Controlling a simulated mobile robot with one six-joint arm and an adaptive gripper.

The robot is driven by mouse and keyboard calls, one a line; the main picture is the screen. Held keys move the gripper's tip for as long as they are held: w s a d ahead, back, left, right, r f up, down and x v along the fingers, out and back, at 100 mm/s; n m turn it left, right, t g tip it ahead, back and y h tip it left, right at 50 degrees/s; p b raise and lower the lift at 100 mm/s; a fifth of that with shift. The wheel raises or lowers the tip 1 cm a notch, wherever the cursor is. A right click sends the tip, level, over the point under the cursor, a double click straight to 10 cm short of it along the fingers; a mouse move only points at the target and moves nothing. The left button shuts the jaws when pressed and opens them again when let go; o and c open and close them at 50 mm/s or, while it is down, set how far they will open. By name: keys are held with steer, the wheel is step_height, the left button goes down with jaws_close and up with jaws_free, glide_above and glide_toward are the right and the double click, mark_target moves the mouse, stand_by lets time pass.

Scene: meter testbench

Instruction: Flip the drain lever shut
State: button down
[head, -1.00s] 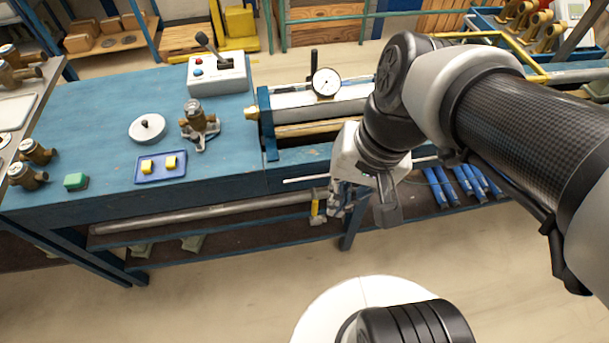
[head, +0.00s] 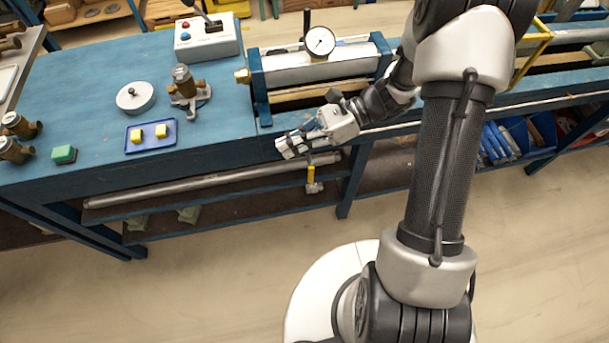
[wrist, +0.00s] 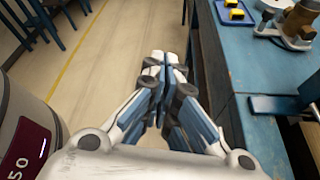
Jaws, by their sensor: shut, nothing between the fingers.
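A drain valve with a yellow lever (head: 311,174) hangs under the front edge of the blue bench in the head view. The lever looks roughly vertical. Its upper end is close to my gripper in the picture, and I cannot tell whether they touch. My gripper (head: 281,147) is shut and empty in front of the bench edge, pointing left, up and left of the lever. In the wrist view its closed fingertips (wrist: 165,62) are over the floor beside the bench edge. The lever does not show in the wrist view.
A clamped cylinder with a dial gauge (head: 320,42) lies on the bench (head: 220,130) behind my gripper. A blue tray (head: 174,139) with yellow blocks, a brass meter (head: 186,88) and a control box (head: 208,42) stand left. A grey pipe (head: 200,186) lies on the lower shelf.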

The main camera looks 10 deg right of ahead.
steer(key=w+d+f+m+t+y, duration=0.2)
steer(key=w+f+m+t+y, duration=0.15)
steer(key=f+m, duration=0.55)
steer(key=m+t+h+b, duration=0.2)
steer(key=m+t+h, duration=0.6)
steer(key=m+t, duration=0.8)
glide_toward(309, 169)
steer(key=s+a+f+m+g, duration=0.2)
steer(key=s+a+f+m, duration=0.1)
steer(key=a+f, duration=0.1)
steer(key=shift+s+a+f+g, duration=0.2)
steer(key=shift+a+f+g, duration=0.15)
steer(key=shift+a, duration=0.05)
steer(key=b+x, duration=0.1)
steer(key=x, duration=0.9)
steer(key=shift+w+d+b, duration=0.2)
steer(key=shift+d, duration=0.75)
steer(key=shift+w+d+b, duration=0.15)
steer(key=shift+d+b, duration=0.05)
steer(key=shift+d, duration=0.8)
steer(key=shift+d, duration=0.1)
